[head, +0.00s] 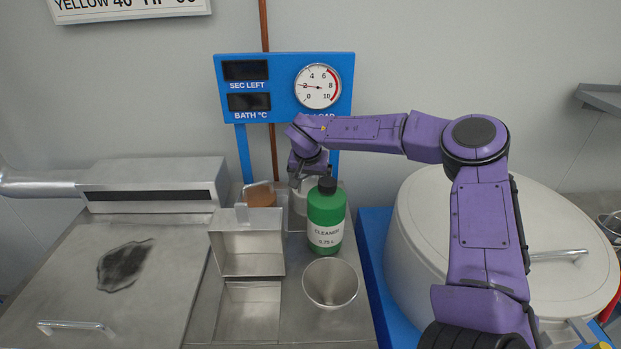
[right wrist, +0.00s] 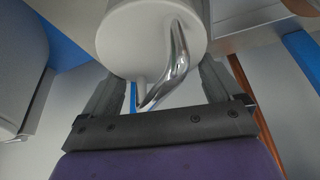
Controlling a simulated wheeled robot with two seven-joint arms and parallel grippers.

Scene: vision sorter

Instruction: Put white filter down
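The white filter (right wrist: 150,35) is a white cylinder with a bent chrome spout on its end face. In the right wrist view it sits between the two fingers of my right gripper (right wrist: 170,85), which press along its sides; its body covers the fingertips. In the head view the right gripper (head: 309,175) points down at the back of the metal bench. The filter (head: 298,212) shows below it only in part, as a pale shape behind and left of a green cleaner bottle (head: 326,208). Its underside is hidden, so I cannot tell whether it touches the bench. My left gripper is not in view.
An open metal box (head: 248,252) and a metal cup (head: 330,284) stand in front. A brown-orange object (head: 260,195) is behind the box. A large white round lidded drum (head: 415,235) is at right, partly behind my arm. A blue gauge panel (head: 284,87) stands behind.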

